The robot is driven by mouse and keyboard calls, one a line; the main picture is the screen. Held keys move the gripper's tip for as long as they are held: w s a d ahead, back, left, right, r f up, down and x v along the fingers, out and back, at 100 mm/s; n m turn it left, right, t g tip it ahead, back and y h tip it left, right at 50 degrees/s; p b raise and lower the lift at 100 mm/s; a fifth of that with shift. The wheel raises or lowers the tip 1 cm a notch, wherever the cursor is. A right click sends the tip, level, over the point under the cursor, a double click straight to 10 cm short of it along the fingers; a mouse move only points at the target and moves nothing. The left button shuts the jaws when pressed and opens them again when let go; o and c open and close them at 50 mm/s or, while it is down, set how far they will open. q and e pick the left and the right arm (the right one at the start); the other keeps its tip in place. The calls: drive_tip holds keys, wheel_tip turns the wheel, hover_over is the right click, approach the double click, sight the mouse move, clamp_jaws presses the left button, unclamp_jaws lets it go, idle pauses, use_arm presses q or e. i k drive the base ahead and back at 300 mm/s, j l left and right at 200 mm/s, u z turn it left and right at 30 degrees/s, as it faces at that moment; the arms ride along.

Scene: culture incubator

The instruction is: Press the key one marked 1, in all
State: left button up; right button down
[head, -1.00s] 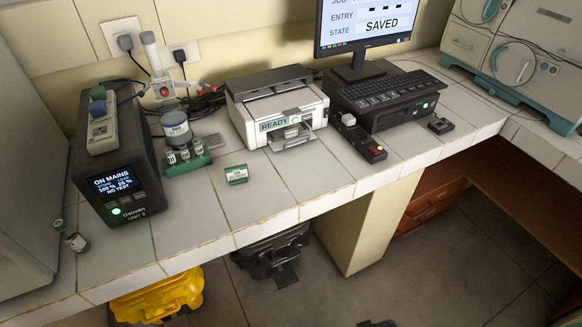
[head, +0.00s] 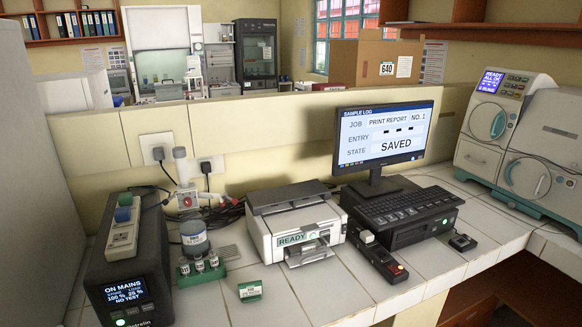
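A black keyboard (head: 412,206) lies on a dark box-shaped unit (head: 425,226) on the tiled bench; the marks on its keys are too small to read, so I cannot tell which key is marked 1. The monitor (head: 385,137) behind it shows "SAMPLE LOG", job "PRINT REPORT NO. 1", three dark dashes beside "ENTRY", and state "SAVED". Neither of my grippers is in the head view.
A printer (head: 293,226) reading "READY" stands left of the keyboard. A dark button box (head: 376,258) and a small black device (head: 462,242) lie near it. A power unit (head: 127,268) stands at left. White-teal machines (head: 500,135) stand at right.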

sight(380, 221)
drive_tip(key=i+z, duration=0.15)
drive_tip(key=z, duration=0.7)
